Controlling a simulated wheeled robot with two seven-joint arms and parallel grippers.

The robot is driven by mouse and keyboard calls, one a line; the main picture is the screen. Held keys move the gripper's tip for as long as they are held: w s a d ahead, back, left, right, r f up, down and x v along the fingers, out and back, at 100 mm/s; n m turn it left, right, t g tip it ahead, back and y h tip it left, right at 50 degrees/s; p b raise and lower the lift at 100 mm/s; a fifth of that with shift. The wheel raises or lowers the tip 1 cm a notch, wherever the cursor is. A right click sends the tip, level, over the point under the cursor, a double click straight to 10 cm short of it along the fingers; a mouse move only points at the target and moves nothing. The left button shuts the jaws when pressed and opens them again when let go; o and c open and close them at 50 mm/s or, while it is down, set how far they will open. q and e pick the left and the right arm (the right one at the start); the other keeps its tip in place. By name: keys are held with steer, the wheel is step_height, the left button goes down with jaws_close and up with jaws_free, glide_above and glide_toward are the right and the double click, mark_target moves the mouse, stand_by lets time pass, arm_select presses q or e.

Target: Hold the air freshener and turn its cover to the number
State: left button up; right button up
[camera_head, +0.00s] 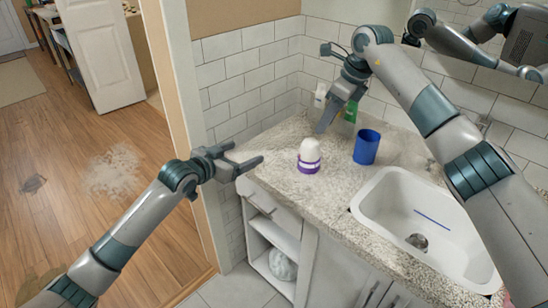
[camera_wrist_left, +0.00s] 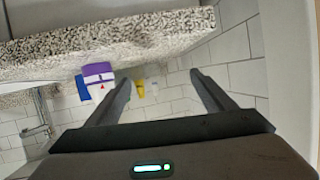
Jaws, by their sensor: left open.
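The air freshener (camera_head: 309,157) stands upright on the speckled counter (camera_head: 282,140), with a white domed cover and a purple band at its base. In the left wrist view it shows upside down (camera_wrist_left: 98,72), with a small red mark near the band; no number can be made out. My left gripper (camera_head: 248,165) is open and empty, left of the air freshener and apart from it. In the left wrist view its fingers (camera_wrist_left: 160,77) are spread, with the air freshener outside them. My right gripper (camera_head: 328,117) is behind the air freshener, pointing down; its finger gap is unclear.
A blue cup (camera_head: 367,147) stands right of the air freshener. A white bottle (camera_head: 320,95) and a green bottle (camera_head: 351,111) stand near the tiled wall. A white sink (camera_head: 376,203) takes up the counter's right side. The counter's front edge is close to my left gripper.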

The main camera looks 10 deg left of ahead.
mark_target(316, 156)
arm_select(q)
steer(key=s+d+r+m+g+h, duration=0.1)
steer(key=d, duration=0.2)
steer(key=s+d+r+m+g+h, duration=0.1)
steer(key=d, duration=0.2)
steer(key=s+d+m+g+h, duration=0.1)
steer(key=d, duration=0.2)
steer(key=shift+s+d+r+m+h, duration=0.2)
steer(key=shift+d+r+m+h, duration=0.1)
steer(key=shift+r, duration=0.1)
steer(key=shift+s+d+g, duration=0.25)
steer(key=shift+d+g, duration=0.05)
steer(key=shift+d, duration=0.05)
steer(key=shift+w, duration=0.1)
steer(key=x, duration=1.7)
steer(key=shift+d+r, duration=0.1)
steer(key=shift+d, duration=0.15)
